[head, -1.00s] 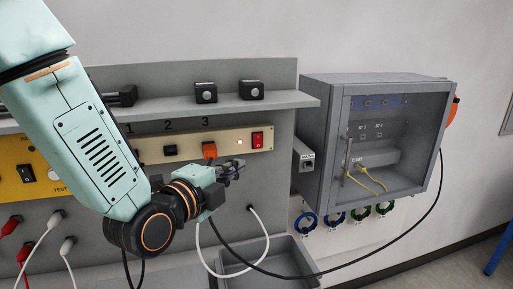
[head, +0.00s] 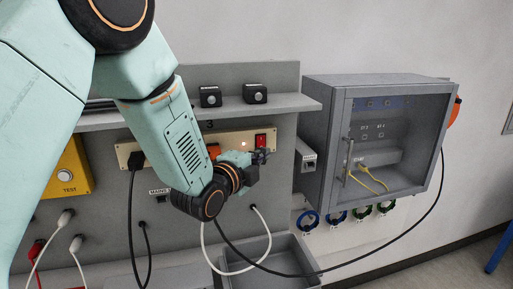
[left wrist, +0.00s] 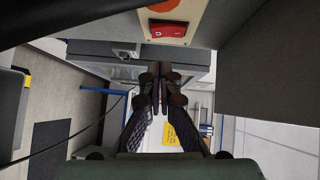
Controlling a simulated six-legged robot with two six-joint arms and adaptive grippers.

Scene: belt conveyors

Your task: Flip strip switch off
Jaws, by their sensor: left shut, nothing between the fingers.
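The power strip (head: 124,152) is a beige bar on the grey panel, partly hidden behind my left arm. Its red rocker switch (head: 261,141) is at the right end, with a lit indicator (head: 244,144) to its left. The red switch also shows at the top of the left wrist view (left wrist: 167,30). My left gripper (head: 264,157) is shut and empty, just below the switch. In the left wrist view its fingertips (left wrist: 161,72) are together below the switch; whether they touch it I cannot tell. My right gripper is not in view.
A shelf (head: 285,106) with two small black boxes runs above the strip. A grey cabinet (head: 350,90) with a clear door stands to the right. A grey bin (head: 268,265) is below, and a white cable (head: 240,270) loops over it.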

